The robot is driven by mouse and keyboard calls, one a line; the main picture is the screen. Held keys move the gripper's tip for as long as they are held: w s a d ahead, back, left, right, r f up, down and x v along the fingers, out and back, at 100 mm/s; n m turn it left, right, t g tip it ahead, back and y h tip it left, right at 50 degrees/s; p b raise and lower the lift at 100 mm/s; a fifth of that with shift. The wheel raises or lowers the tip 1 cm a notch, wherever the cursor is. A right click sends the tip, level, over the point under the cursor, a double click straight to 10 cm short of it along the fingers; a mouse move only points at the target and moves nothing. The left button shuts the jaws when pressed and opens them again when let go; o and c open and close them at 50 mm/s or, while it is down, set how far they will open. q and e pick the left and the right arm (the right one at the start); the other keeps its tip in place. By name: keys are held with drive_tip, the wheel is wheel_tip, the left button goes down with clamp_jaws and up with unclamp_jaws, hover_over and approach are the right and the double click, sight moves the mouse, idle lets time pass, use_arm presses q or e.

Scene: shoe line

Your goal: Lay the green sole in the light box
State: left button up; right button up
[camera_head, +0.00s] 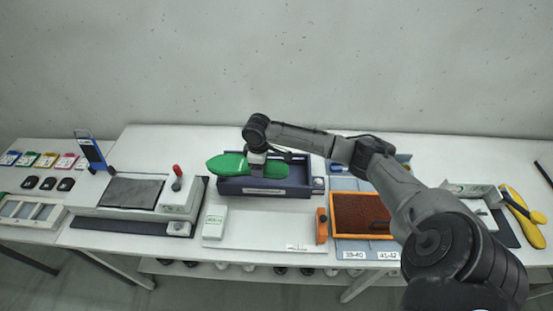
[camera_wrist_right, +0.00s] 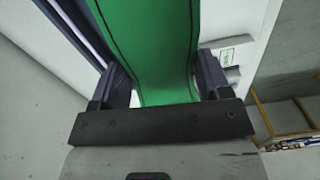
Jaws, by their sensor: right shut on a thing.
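The green sole (camera_head: 227,164) is long and flat, and sits between the fingers of my right gripper (camera_head: 258,156). In the right wrist view, the sole (camera_wrist_right: 155,50) runs up between the two dark fingers of my right gripper (camera_wrist_right: 162,82), which is shut on it. In the head view the sole is over an open dark blue box (camera_head: 265,191) with a label on its front, and its left end reaches past the box's left side. I cannot tell if the sole touches the box. My left gripper is not in view.
A grey press-like device (camera_head: 133,193) with a red-knobbed lever (camera_head: 177,178) stands left of the box. A white block (camera_head: 214,222) is in front. An orange-rimmed brown tray (camera_head: 360,214) lies to the right. A yellow tool (camera_head: 524,215) lies at the far right.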

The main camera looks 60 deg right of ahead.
drive_tip(key=d+f+n+b, duration=0.1)
drive_tip(key=d+f+b, duration=0.25)
drive_tip(key=d, duration=0.75)
drive_tip(key=f+b, duration=0.2)
drive_tip(key=f, duration=0.1)
drive_tip(key=f+b, duration=0.5)
drive_tip(key=f, duration=0.1)
drive_tip(key=shift+s+d, duration=0.15)
drive_tip(key=shift+s, duration=0.1)
drive_tip(key=shift+f+b, duration=0.95)
drive_tip(key=shift+f, duration=1.2)
drive_tip(key=o, duration=1.1)
drive_tip(key=shift+r+p, duration=0.8)
drive_tip(key=shift+r, duration=6.1)
